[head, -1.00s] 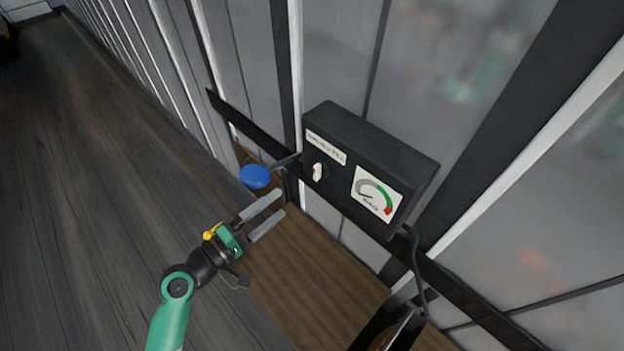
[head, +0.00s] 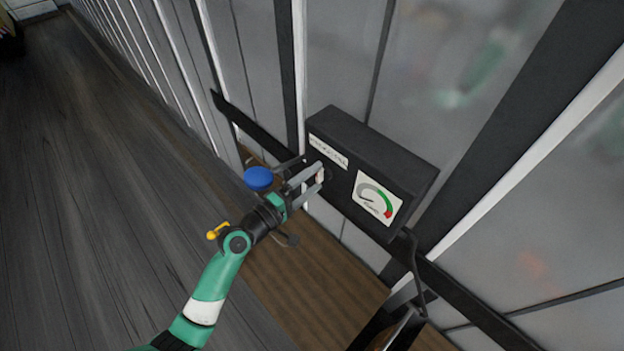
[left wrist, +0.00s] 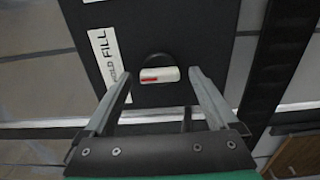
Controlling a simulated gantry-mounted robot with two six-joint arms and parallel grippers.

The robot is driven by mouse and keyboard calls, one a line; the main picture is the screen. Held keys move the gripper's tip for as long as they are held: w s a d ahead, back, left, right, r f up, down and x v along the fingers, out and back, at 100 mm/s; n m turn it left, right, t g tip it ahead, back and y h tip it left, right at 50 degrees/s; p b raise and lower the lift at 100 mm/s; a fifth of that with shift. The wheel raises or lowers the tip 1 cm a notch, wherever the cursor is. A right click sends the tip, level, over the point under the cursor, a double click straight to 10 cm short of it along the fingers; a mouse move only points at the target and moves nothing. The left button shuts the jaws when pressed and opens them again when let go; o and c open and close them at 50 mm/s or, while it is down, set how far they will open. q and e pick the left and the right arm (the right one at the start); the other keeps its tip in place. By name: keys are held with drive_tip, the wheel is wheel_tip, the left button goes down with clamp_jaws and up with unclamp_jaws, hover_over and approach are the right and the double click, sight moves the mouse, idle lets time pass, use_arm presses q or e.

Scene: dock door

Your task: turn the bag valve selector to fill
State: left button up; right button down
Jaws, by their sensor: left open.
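The bag valve selector is a small white knob (left wrist: 158,75) with a red mark, on the front of a black control box (head: 375,150). In the left wrist view its red mark lies at the left, toward a label strip (left wrist: 107,60) reading FILL and, in part, HOLD. The red end points nearer the HOLD part of the strip. My left gripper (head: 308,174) is open, its fingers on either side of the knob (head: 320,172) in the head view. In the left wrist view the fingertips (left wrist: 160,77) flank the knob with gaps showing. My right gripper is not in view.
A gauge (head: 377,198) with grey, green and red bands is on the box's right. A blue round knob (head: 258,179) is just left of my left gripper. A dark rail (head: 470,295) runs along the translucent panelled wall.

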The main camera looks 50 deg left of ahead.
use_arm(q)
drive_tip(key=c, duration=1.4)
drive_tip(key=shift+o, duration=0.2)
drive_tip(key=shift+m, duration=0.3)
drive_tip(key=m+b, duration=0.3)
drive_tip(key=m, duration=0.1)
drive_tip(key=shift+f, duration=0.15)
drive_tip(key=shift+m+b, duration=1.5)
drive_tip(key=shift+m, duration=1.2)
drive_tip(key=o, duration=1.4)
drive_tip(key=shift+c, duration=0.2)
